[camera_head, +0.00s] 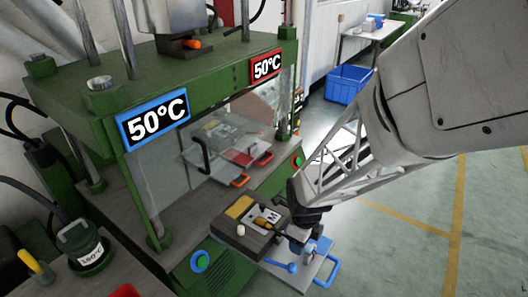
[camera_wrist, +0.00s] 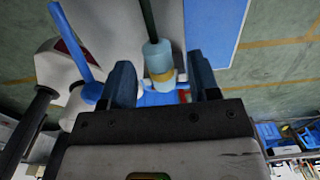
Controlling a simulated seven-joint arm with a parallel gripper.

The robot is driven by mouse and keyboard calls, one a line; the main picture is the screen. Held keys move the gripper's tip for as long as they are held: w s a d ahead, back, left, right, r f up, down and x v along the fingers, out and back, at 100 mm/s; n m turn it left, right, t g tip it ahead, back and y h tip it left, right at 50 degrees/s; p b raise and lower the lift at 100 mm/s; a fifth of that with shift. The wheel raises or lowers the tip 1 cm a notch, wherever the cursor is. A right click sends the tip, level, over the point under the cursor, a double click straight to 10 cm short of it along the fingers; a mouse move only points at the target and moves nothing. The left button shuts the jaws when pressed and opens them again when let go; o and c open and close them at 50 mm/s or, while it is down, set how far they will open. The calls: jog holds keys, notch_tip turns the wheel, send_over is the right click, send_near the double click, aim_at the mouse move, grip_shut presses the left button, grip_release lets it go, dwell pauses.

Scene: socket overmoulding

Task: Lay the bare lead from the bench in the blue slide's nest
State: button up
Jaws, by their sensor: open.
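The blue slide (camera_head: 300,270) is drawn out at the front of the green press, with a blue handle (camera_head: 333,272). My gripper (camera_head: 306,240) is low over its back part and hides the nest area in the head view. In the wrist view my gripper (camera_wrist: 163,88) is open, with one finger on each side of a light-blue cylindrical part (camera_wrist: 158,55) with a tan band. A dark cord (camera_wrist: 147,18) runs from that part; it looks like the lead's end. The fingers appear apart from it. I cannot tell exactly how it sits in the nest.
The press window (camera_head: 215,150) stands behind. Open floor lies right.

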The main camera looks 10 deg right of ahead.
jog(key=shift+r, duration=3.65)
jog(key=shift+s+r+n, duration=0.25)
jog(key=shift+r+n, duration=0.45)
jog(key=shift+n, duration=0.2)
jog(key=s+r+n+t, duration=0.1)
jog(key=s+r+n, duration=0.4)
jog(key=r+n, duration=0.3)
jog(key=s+r+n+t, duration=0.1)
jog(key=s+r+n, duration=0.4)
jog(key=n, duration=1.2)
jog(key=shift+s+a+r+t, duration=0.3)
jog(key=shift+s+a+r, duration=0.1)
jog(key=shift+r, duration=1.1)
jog(key=shift+w, duration=0.1)
